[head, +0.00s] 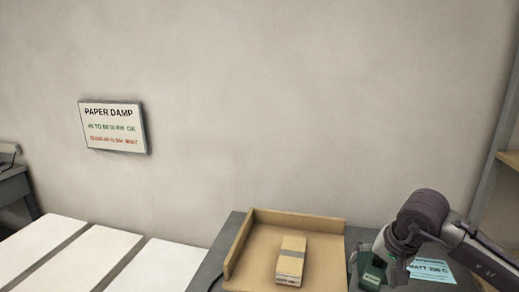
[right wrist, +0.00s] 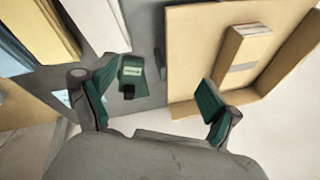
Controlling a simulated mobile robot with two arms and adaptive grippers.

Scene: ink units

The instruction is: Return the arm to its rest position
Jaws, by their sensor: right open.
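My right arm comes in at the right of the head view. Its gripper (head: 384,262) hangs over the grey table, just right of the tan tray. In the right wrist view the two green-padded fingers of this gripper (right wrist: 158,86) stand wide apart with nothing between the pads. A small dark green unit (right wrist: 131,73) with a pale label lies beyond the left finger, on the grey surface. In the head view a dark green shape (head: 372,274) shows by the gripper, partly covered. My left gripper is not in view.
The tan tray (head: 238,247) holds a banded cardboard-coloured block (head: 291,258). A pale blue card (head: 432,270) lies right of the gripper. White panels (head: 95,258) are at the left. A "PAPER DAMP" sign (head: 112,127) hangs on the wall. A shelf upright (head: 487,120) stands at the right.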

